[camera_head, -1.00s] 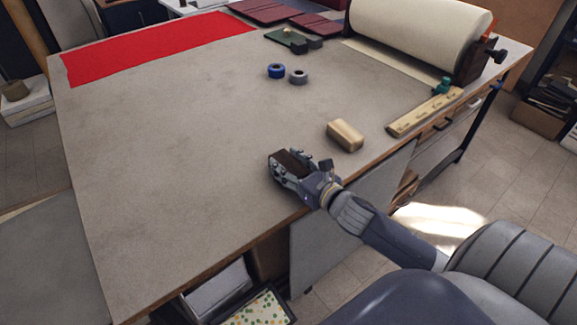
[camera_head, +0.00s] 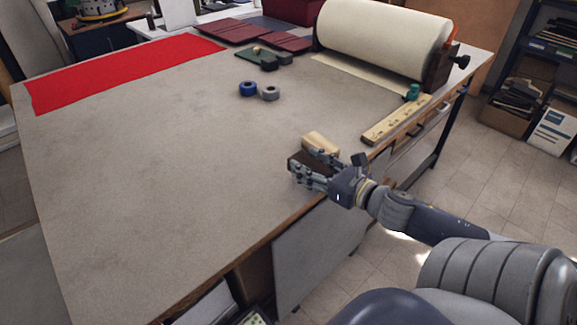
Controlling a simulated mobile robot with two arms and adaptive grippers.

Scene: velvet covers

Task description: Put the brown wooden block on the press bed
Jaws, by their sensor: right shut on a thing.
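The dark brown wooden block (camera_head: 299,160) is held in my right gripper (camera_head: 306,170) over the near right part of the worktable. The gripper's fingers are closed on it and cover part of its side. I cannot tell whether the block touches the table. A press bed cannot be made out for certain in this view. My left gripper is not in view.
A pale wooden block (camera_head: 321,143) lies just behind the gripper. A wooden ruler (camera_head: 396,119), a large cream roll (camera_head: 383,38), blue tape (camera_head: 248,88), grey tape (camera_head: 270,93) and red cloth (camera_head: 120,72) are on the table (camera_head: 150,180). Its middle is clear.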

